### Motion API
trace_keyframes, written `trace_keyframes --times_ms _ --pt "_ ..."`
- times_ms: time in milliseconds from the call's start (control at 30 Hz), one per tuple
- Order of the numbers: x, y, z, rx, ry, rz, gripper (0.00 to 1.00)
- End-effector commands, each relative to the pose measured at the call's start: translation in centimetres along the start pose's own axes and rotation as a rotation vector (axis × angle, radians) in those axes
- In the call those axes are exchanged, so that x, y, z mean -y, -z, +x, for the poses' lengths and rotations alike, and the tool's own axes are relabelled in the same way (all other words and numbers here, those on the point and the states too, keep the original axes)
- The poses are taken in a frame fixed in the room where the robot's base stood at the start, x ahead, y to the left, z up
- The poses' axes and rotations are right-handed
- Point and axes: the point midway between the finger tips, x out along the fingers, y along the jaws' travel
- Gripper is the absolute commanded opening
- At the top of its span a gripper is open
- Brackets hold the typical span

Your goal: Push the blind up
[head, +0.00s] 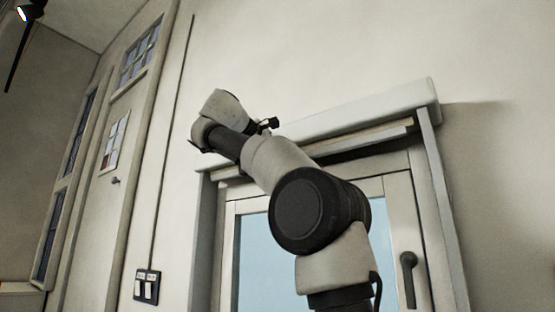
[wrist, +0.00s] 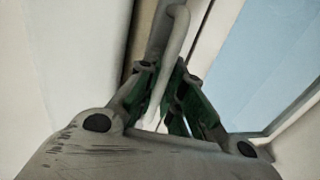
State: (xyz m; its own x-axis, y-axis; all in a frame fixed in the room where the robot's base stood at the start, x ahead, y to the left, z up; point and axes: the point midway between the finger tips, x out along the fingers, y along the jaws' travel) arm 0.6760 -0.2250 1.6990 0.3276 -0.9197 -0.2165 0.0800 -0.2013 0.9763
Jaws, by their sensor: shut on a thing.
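The blind (head: 375,136) shows in the head view as a pale bar close under the long white box at the top of the window. Most of the window below it is uncovered. In the wrist view, a pale curved handle (wrist: 178,35) runs down between the green fingers of my gripper (wrist: 172,90). My gripper is shut on this handle. In the head view my arm reaches up across the window to its upper left, and the fingers and handle are hidden there.
The white box (head: 355,110) juts from the wall above the window. The window has a dark handle (head: 408,280) at its right. A door (head: 115,180) and a switch plate (head: 146,287) are to the left. The wall above the box is bare.

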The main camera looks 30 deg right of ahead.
Motion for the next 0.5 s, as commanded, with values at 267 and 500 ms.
trace_keyframes --times_ms 267,500 --pt "-0.54 -0.05 -0.14 -0.008 -0.016 0.007 0.31" --pt "-0.44 0.05 -0.89 -0.009 -0.014 0.005 0.31"
